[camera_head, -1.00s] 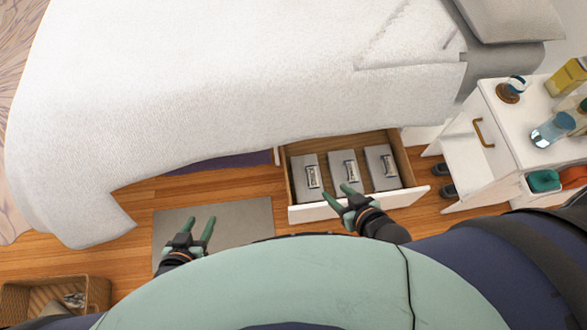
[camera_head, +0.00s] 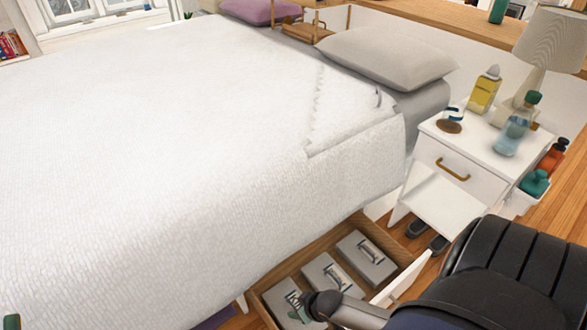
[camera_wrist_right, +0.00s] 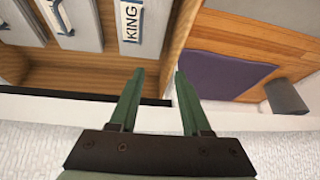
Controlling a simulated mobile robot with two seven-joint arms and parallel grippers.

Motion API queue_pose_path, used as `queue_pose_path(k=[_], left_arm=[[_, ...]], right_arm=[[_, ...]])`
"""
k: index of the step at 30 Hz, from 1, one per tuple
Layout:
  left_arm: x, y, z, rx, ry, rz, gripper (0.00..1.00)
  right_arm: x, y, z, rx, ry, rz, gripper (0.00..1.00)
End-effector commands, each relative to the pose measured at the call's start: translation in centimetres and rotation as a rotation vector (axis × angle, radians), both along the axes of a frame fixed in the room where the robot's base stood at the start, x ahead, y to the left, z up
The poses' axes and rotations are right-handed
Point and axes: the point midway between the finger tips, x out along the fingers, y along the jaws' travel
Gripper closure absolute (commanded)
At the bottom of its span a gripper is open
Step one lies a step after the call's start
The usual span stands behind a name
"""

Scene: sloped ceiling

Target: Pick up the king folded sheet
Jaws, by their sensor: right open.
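The king folded sheet is a flat grey pack whose label reads KING (camera_wrist_right: 128,22) in the right wrist view. It lies in the open drawer under the bed, at the end beside the drawer's side wall. In the head view it appears to be the leftmost pack (camera_head: 275,297), partly hidden by my right gripper (camera_head: 297,304). In the right wrist view this gripper (camera_wrist_right: 158,72) is open and empty, its green fingers apart over the drawer's edge, clear of the pack. A green tip (camera_head: 11,322) at the lower left edge may be my left gripper; its jaws are hidden.
Two similar packs (camera_head: 328,275) (camera_head: 366,258) lie beside it in the wooden drawer (camera_head: 290,262). The white-covered bed (camera_head: 170,150) overhangs the drawer. A white nightstand (camera_head: 450,180) with bottles stands to the right. A purple mat (camera_wrist_right: 225,80) lies beyond the drawer wall.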

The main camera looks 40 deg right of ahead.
Motion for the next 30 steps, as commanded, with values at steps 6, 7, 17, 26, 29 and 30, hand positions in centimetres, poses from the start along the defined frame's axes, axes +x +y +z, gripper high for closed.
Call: queue_pose_path(k=[6, 7, 17, 26, 29, 30], left_arm=[[-3.3, -0.6, 1.3, -0.006, -0.221, -0.048, 0.5], [-3.6, -0.7, 1.5, -0.006, -0.237, -0.052, 0.5], [-4.3, -1.0, -0.6, -0.029, -0.263, -0.084, 0.5], [-4.2, -1.3, -3.2, -0.042, -0.238, -0.103, 0.5], [-4.1, -1.3, -3.4, -0.042, -0.236, -0.104, 0.5], [-4.1, -1.3, -3.5, -0.041, -0.236, -0.103, 0.5]], right_arm=[[0.7, -3.2, -5.7, -0.025, 0.053, -0.066, 0.52], [0.8, -3.4, -5.9, -0.026, 0.056, -0.071, 0.52], [2.2, -4.1, -9.8, -0.03, 0.067, -0.088, 0.52], [3.6, -4.3, -12.9, -0.03, 0.066, -0.086, 0.52], [3.8, -4.3, -13.1, -0.03, 0.065, -0.086, 0.52], [3.8, -4.2, -13.2, -0.03, 0.066, -0.086, 0.52]])
